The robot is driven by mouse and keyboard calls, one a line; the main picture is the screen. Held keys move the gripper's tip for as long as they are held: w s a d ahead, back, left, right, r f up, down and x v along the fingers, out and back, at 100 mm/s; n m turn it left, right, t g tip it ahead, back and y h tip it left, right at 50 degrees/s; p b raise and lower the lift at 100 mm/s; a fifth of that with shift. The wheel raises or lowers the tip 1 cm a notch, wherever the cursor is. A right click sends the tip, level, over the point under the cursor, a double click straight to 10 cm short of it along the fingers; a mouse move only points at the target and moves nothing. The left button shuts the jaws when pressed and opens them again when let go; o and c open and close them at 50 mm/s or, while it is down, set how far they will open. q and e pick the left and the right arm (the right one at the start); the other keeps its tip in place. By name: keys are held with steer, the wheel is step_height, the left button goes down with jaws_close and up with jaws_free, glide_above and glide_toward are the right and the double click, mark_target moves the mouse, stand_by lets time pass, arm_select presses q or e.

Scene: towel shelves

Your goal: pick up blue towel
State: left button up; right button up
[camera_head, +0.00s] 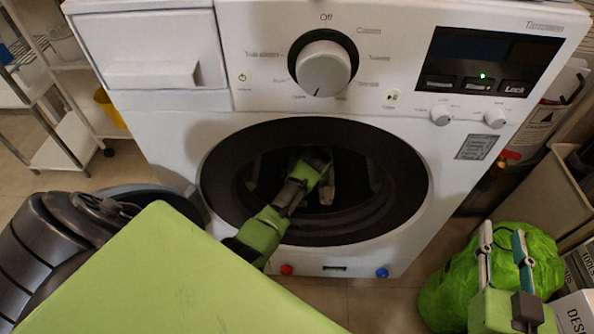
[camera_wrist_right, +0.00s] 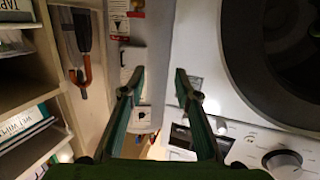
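I see no clear blue towel; only a small blue patch (camera_head: 5,54) shows on the rack at the far left edge, and I cannot tell what it is. My left arm reaches through the round door opening of the white washing machine (camera_head: 180,140), and my left gripper (camera_head: 328,188) is inside the dark drum. Its fingers are too dark and small to tell whether they are open or hold anything. My right gripper (camera_head: 505,240) is at the lower right, in front of the machine. In the right wrist view its fingers (camera_wrist_right: 160,75) stand apart with nothing between them.
A bright green bag (camera_head: 440,294) lies on the floor behind my right gripper. A fire extinguisher (camera_head: 540,120) and a shelf with books (camera_wrist_right: 20,125) are right of the machine.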

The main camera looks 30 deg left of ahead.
arm_select(q)
steer(key=b+x, duration=0.1)
steer(key=x, duration=0.2)
steer(key=shift+w+f+b, duration=0.15)
steer(key=shift+w+b, duration=0.05)
steer(key=shift+b, duration=0.2)
steer(key=shift+a, duration=0.1)
steer(key=shift+w, duration=0.1)
steer(key=c, duration=1.6)
arm_select(e)
step_height(320, 180, up, 11)
steer(key=s+a+t+y, duration=0.1)
steer(key=t+y, duration=0.1)
steer(key=t, duration=0.3)
steer(key=shift+s+t, duration=0.15)
steer(key=shift+t, duration=0.25)
